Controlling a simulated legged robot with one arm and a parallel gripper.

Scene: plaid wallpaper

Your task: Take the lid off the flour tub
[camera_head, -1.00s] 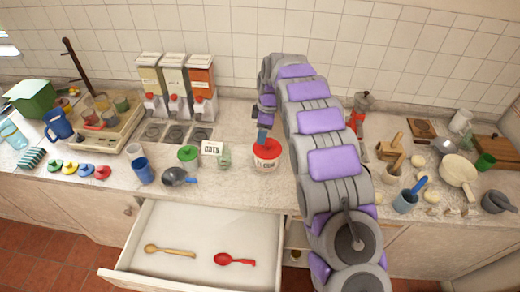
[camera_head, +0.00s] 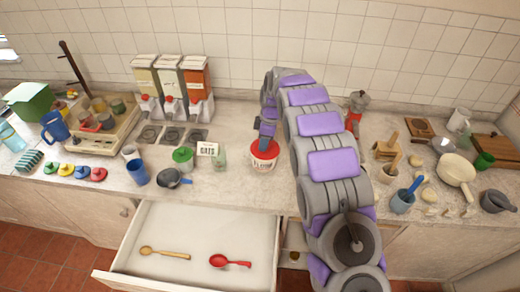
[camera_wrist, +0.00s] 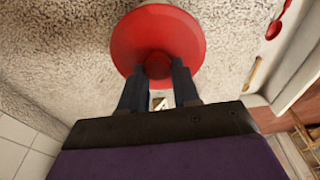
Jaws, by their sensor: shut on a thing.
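The flour tub (camera_head: 263,164) is a small white tub with red lettering on the counter, right of the "OATS" card. Its round red lid (camera_head: 265,151) sits on top of it, with no clear gap showing. My gripper (camera_head: 265,142) is over the tub, pointing down. In the wrist view, the red lid (camera_wrist: 155,30) has a round knob (camera_wrist: 158,66) between my two dark fingers, and my gripper (camera_wrist: 157,76) is shut on that knob. The tub's body is hidden under the lid in that view.
An open drawer (camera_head: 190,215) below the counter holds a wooden spoon (camera_head: 165,252) and a red spoon (camera_head: 229,262). A green-lidded jar (camera_head: 183,158) and the "OATS" card (camera_head: 207,149) stand left of the tub. A moka pot (camera_head: 355,108) stands right, behind my arm.

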